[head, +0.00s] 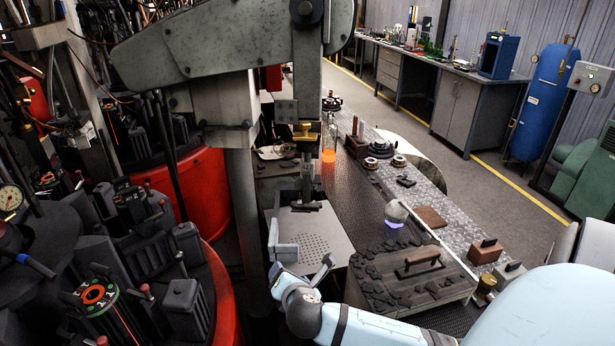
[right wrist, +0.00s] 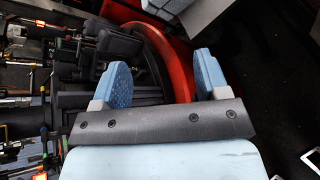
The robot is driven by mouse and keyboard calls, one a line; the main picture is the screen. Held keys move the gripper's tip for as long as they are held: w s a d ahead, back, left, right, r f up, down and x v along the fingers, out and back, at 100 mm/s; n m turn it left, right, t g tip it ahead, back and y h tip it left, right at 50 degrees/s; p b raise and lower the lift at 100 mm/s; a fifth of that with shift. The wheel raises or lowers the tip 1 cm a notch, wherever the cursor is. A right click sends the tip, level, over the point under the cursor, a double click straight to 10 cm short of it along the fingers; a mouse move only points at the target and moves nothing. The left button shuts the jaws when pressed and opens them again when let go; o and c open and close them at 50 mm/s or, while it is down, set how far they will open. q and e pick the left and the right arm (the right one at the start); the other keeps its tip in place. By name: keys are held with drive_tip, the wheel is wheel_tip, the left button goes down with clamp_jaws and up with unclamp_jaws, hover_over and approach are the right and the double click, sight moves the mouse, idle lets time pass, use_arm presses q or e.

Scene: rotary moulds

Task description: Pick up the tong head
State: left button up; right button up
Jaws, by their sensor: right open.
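A dark metal piece (head: 306,190) hangs under the grey machine arm, above the perforated plate (head: 335,248); it may be the tong head, but I cannot tell for sure. My right gripper (head: 303,262) is open beside the front left part of the perforated plate, below and nearer than the dark piece. In the right wrist view its two blue-padded fingers (right wrist: 165,78) stand wide apart with nothing between them. The dark piece cannot be made out in the wrist view. My left gripper is not in view.
The red rotary mould table (head: 218,300) with dark moulds (head: 183,302) stands left of my gripper. A glowing orange piece (head: 328,172) is behind the plate. A workbench (head: 455,95) stands farther back.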

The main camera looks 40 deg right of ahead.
sight(306, 183)
drive_tip(key=w+d+r+n+h, duration=0.1)
drive_tip(key=d+r+n+h, duration=0.1)
drive_tip(key=d+r+h, duration=0.35)
drive_tip(key=w+d+r+n+h, duration=0.2)
drive_tip(key=r, duration=0.7)
drive_tip(key=p+x, duration=0.1)
drive_tip(key=x, duration=0.6)
drive_tip(key=shift+d+f, duration=0.1)
drive_tip(key=shift+d, duration=0.1)
drive_tip(key=shift+w+d+p, duration=0.35)
drive_tip(key=shift+w+d, duration=0.05)
drive_tip(key=shift+w, duration=0.05)
drive_tip(key=shift+w+d, duration=0.2)
drive_tip(key=shift+d, duration=0.05)
drive_tip(key=x, duration=0.1)
drive_tip(key=p+x, duration=0.1)
drive_tip(key=x, duration=0.1)
drive_tip(key=shift+w+d+r+p, duration=0.1)
drive_tip(key=shift+w+r+p, duration=0.15)
drive_tip(key=shift+w+p, duration=0.15)
drive_tip(key=shift+w+d+f, duration=0.1)
drive_tip(key=shift+w+d, duration=0.1)
drive_tip(key=shift+d, duration=0.15)
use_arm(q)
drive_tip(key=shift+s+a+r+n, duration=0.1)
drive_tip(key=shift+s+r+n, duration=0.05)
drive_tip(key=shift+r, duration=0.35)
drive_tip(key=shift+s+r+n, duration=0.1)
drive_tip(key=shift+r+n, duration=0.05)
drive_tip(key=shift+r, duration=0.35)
